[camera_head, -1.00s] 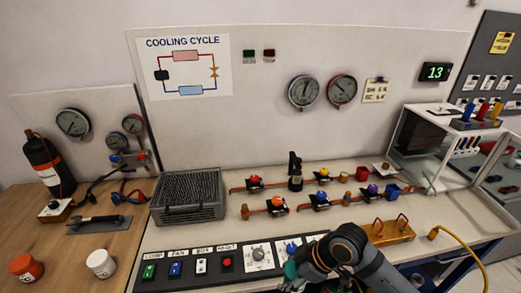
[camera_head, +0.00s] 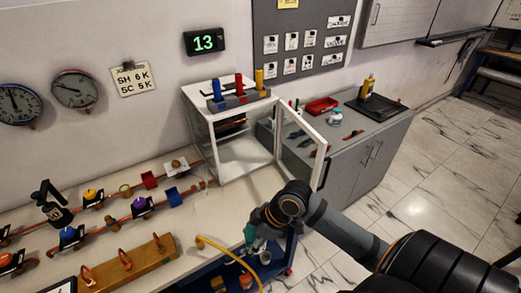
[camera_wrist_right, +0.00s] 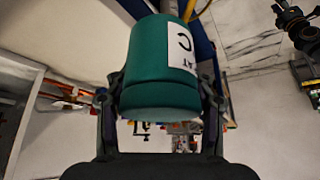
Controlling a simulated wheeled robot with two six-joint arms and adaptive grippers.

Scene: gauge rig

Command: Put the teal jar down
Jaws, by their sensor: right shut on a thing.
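The teal jar (camera_wrist_right: 160,62) fills the upper middle of the right wrist view, with part of a white label showing. My right gripper (camera_wrist_right: 160,100) is shut on it, one finger on each side. In the head view a small part of the teal jar (camera_head: 250,233) shows at my right gripper (camera_head: 256,238), by the front right edge of the bench. The rest of the jar is hidden by the gripper and wrist there. I cannot see anything touching the jar from below. My left gripper is not in view.
A white glass-sided cabinet (camera_head: 194,112) stands behind the gripper, its door (camera_head: 313,150) swung open. A yellow hose (camera_head: 222,246) curves close by the gripper. A grey counter (camera_head: 372,140) stands at the back right.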

